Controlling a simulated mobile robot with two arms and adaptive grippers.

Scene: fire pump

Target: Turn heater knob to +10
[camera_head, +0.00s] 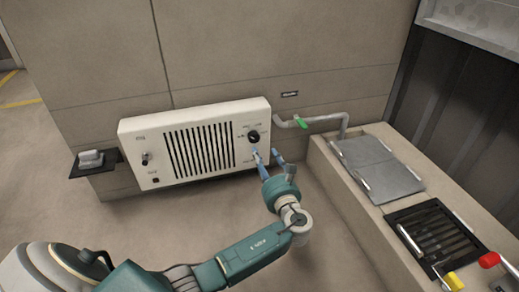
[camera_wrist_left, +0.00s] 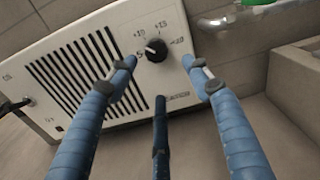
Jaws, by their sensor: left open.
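The heater (camera_head: 195,143) is a white wall box with black vertical slats in the head view. Its black knob (camera_head: 253,136) sits on the right part of the front. In the left wrist view the knob (camera_wrist_left: 156,50) has a white pointer aimed to the left, with +10 and +15 printed above it. My left gripper (camera_head: 267,154) is open, its blue fingers close to the heater's right end, just below the knob. In the left wrist view the gripper's fingers (camera_wrist_left: 160,70) spread to either side of the knob, with a third finger below. I cannot tell whether any finger touches it.
A grey pipe with a green handle (camera_head: 300,122) runs right of the heater. A beige bench (camera_head: 345,187) with a metal plate (camera_head: 378,165), a black grate (camera_head: 437,232) and red and yellow handles stands at the right. A small dark shelf (camera_head: 95,160) is left of the heater.

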